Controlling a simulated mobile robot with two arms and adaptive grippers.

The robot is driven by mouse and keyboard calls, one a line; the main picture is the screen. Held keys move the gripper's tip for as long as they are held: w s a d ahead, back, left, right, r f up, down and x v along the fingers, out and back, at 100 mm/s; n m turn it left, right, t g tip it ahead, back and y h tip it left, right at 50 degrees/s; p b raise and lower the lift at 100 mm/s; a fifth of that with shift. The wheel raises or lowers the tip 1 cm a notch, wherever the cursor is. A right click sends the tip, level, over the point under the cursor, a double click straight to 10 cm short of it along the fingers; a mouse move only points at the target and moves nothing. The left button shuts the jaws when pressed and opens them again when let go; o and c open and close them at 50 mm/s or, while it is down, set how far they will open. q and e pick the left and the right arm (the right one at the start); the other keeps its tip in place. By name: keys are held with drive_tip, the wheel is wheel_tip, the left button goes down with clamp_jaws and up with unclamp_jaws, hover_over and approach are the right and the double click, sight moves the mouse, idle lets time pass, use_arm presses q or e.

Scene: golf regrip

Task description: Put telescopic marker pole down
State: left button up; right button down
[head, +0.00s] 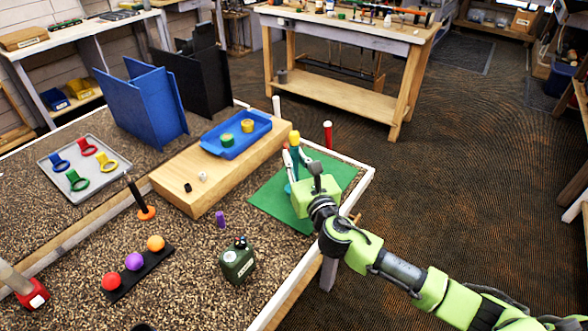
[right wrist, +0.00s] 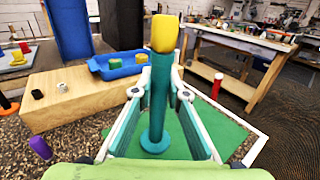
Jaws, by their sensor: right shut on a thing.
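The telescopic marker pole (head: 294,139) is teal with a yellow top and stands upright over the green mat (head: 270,197) at the table's right corner. In the right wrist view the pole (right wrist: 158,95) shows its round teal base (right wrist: 155,141) at the bottom. My right gripper (head: 298,162) is shut on the pole, with one finger on each side of it. The gripper hides the pole's lower part in the head view. I cannot tell whether the base touches the mat. My left gripper is not in view.
A wooden block (head: 180,185) with a blue tray (head: 215,146) stands left of the mat. A green canister (head: 237,262) and a purple peg (head: 220,219) stand in front.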

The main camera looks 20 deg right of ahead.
drive_tip(key=shift+w+d+f, duration=0.25)
drive_tip(key=shift+w+f, duration=0.75)
drive_tip(key=shift+f, duration=0.15)
drive_tip(key=shift+w+f+b, duration=0.2)
drive_tip(key=shift+f+b, duration=0.25)
drive_tip(key=shift+f, duration=1.35)
drive_tip(key=shift+f, duration=0.15)
drive_tip(key=c, duration=2)
unclamp_jaws()
